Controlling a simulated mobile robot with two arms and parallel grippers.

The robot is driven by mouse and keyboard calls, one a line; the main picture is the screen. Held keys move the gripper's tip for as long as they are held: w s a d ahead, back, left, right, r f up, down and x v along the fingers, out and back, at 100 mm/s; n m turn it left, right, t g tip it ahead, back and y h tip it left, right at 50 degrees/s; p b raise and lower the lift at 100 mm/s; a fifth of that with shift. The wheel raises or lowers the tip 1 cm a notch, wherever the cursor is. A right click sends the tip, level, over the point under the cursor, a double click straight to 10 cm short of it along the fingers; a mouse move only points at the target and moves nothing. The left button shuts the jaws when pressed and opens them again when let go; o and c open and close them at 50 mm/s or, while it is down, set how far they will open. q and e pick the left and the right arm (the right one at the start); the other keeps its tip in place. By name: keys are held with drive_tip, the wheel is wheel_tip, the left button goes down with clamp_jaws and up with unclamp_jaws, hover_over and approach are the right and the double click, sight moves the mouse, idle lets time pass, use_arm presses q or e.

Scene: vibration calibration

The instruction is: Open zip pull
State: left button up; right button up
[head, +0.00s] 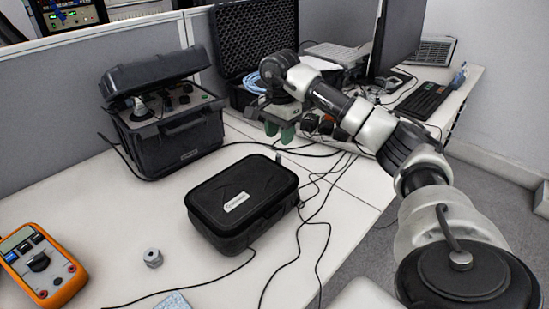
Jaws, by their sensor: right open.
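A black zip case (243,200) with a pale label lies closed on the white desk, in the middle of the head view. A small pale tab (278,157) at its far right corner looks like the zip pull. My right gripper (280,133) has green fingertips pointing down and is open. It is above and just beyond that far right corner, apart from the case as far as I can tell. The gap between the fingers is hard to see from here. My left gripper is not in view.
A black instrument case (168,125) with its lid up stands behind left. An open foam-lined case (254,38) stands at the back. An orange multimeter (40,263) and a small grey cylinder (152,257) lie front left. Black cables (325,222) run right of the zip case.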

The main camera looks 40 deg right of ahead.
sight(278, 155)
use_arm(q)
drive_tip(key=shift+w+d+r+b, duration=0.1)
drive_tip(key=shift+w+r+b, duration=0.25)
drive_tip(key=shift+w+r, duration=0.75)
use_arm(e)
wheel_tip(278, 155, down, 8)
drive_tip(key=shift+a+r, duration=0.1)
drive_tip(key=shift+r, duration=0.15)
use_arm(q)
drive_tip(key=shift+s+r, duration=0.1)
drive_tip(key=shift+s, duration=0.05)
use_arm(e)
drive_tip(key=shift+c, duration=0.5)
clamp_jaws()
drive_tip(key=shift+w, duration=0.1)
